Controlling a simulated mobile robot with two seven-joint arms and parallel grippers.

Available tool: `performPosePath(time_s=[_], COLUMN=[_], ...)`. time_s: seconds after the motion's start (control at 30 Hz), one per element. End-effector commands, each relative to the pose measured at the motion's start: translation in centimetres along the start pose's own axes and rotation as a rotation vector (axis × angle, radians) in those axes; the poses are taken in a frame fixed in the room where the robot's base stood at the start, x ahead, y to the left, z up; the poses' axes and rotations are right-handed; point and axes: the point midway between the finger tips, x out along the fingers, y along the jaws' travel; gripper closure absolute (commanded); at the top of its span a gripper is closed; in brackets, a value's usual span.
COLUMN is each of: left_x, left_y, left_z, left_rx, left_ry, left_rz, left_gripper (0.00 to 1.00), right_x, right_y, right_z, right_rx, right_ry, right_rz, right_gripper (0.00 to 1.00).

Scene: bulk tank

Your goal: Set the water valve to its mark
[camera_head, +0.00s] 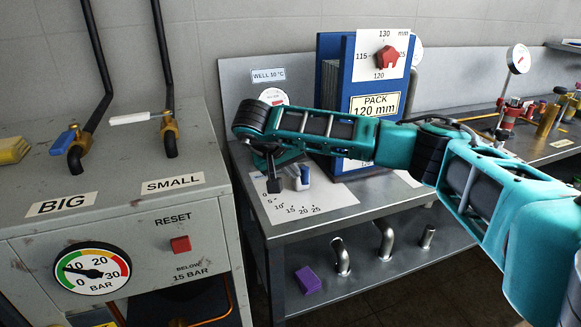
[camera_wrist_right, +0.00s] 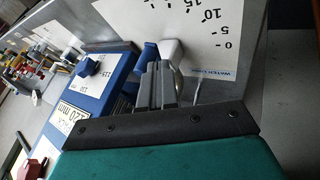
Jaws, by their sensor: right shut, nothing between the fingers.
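The water valve (camera_head: 301,180) is a small white and blue fitting on the grey bench, beside a white scale plate (camera_head: 325,198) marked 0 to 25. In the right wrist view the valve's white part (camera_wrist_right: 171,48) and blue part (camera_wrist_right: 150,54) show just past the fingertips. My right gripper (camera_head: 273,184) points down just left of the valve, shut and empty. In the wrist view its fingers (camera_wrist_right: 158,72) are close to the valve; I cannot tell whether they touch. The plate's set mark cannot be made out. My left gripper is not in view.
A blue plate pack (camera_head: 336,68) with a red knob (camera_head: 387,57) stands behind my right arm. A grey cabinet (camera_head: 120,215) with a blue-handled and a white-handled valve is at left. A purple block (camera_head: 307,280) lies on the lower shelf. Gauges and brass fittings crowd the right bench.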

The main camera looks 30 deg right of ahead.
Motion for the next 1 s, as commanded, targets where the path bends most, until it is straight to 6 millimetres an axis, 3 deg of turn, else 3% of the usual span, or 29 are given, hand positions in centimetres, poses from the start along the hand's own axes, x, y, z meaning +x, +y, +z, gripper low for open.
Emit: performPosePath(time_s=[0.43,0.83,1.0], left_x=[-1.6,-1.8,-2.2], left_y=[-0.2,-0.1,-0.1], left_z=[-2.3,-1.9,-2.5], left_rx=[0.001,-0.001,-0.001], left_ry=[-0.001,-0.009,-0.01], left_rz=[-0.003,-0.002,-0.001], left_gripper=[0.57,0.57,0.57], right_x=[0.3,0.7,-0.2], right_y=[2.2,2.2,2.4], right_z=[0.7,1.0,0.7], right_rx=[-0.152,-0.151,-0.151], right_ry=[0.079,0.079,0.08], right_rz=[-0.079,-0.08,-0.081], right_gripper=[1.0,1.0,1.0])
